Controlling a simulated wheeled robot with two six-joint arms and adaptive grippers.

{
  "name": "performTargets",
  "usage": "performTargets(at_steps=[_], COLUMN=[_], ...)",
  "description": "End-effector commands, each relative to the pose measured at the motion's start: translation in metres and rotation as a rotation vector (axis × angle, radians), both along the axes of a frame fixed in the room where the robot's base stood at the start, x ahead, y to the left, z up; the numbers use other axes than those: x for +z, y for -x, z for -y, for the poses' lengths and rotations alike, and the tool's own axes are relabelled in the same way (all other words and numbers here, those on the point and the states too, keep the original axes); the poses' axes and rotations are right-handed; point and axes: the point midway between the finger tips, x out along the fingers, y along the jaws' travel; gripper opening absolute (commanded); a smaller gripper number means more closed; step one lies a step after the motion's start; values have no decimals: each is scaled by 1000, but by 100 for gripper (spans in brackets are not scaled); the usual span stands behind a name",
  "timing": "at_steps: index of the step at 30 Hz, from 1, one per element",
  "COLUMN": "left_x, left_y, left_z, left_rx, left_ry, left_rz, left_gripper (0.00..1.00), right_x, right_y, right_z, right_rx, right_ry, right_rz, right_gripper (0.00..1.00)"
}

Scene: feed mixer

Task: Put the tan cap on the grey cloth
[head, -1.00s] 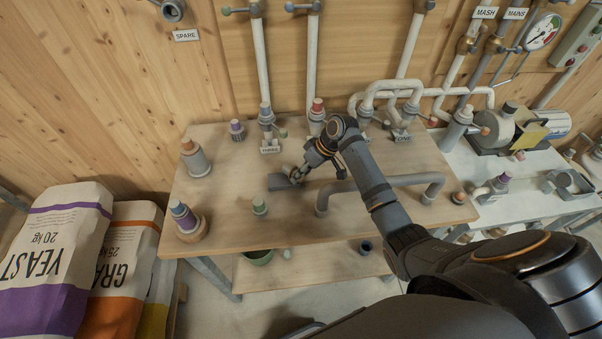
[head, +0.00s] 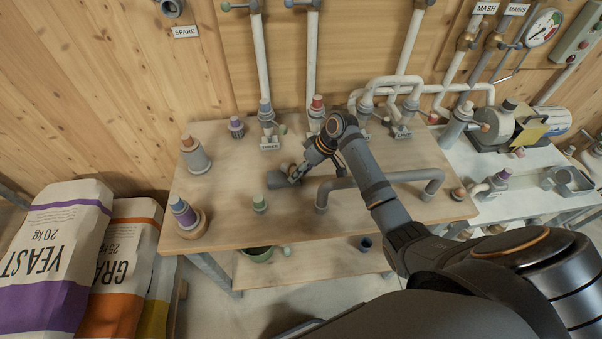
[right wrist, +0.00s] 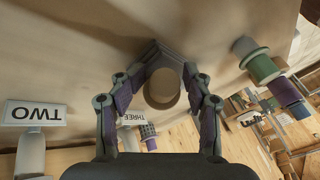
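The grey cloth (head: 278,183) lies flat on the wooden bench top, left of the grey bent pipe. My right gripper (head: 294,175) is low over the cloth and hides part of it. In the right wrist view the round tan cap (right wrist: 162,90) sits between the fingertips of my right gripper (right wrist: 166,76). The fingers are close to both sides of the cap; I cannot tell whether they press on it. The cap is not clearly distinguishable in the head view. My left gripper is out of view.
The bent pipe (head: 338,188) rises right of the cloth. Capped fittings stand along the bench's left side, including a blue-and-purple one (head: 186,217). Labelled pipes stand behind. Bare wood (head: 225,195) lies left of the cloth.

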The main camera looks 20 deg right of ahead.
Motion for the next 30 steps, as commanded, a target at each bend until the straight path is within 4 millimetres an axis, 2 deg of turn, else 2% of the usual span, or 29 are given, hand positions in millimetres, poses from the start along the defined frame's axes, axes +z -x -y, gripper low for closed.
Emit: performTargets(at_steps=[9,15,21,30], left_x=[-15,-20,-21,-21], left_y=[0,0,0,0], left_z=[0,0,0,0], left_rx=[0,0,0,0], left_ry=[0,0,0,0], left_rz=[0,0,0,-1], left_gripper=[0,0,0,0], right_x=[66,100,112,112], right_y=[12,19,22,22], right_z=[33,49,53,53], right_rx=[1,-1,0,0], right_ry=[7,3,0,0], right_rz=[7,5,4,4], right_gripper=[50,50,50,50])
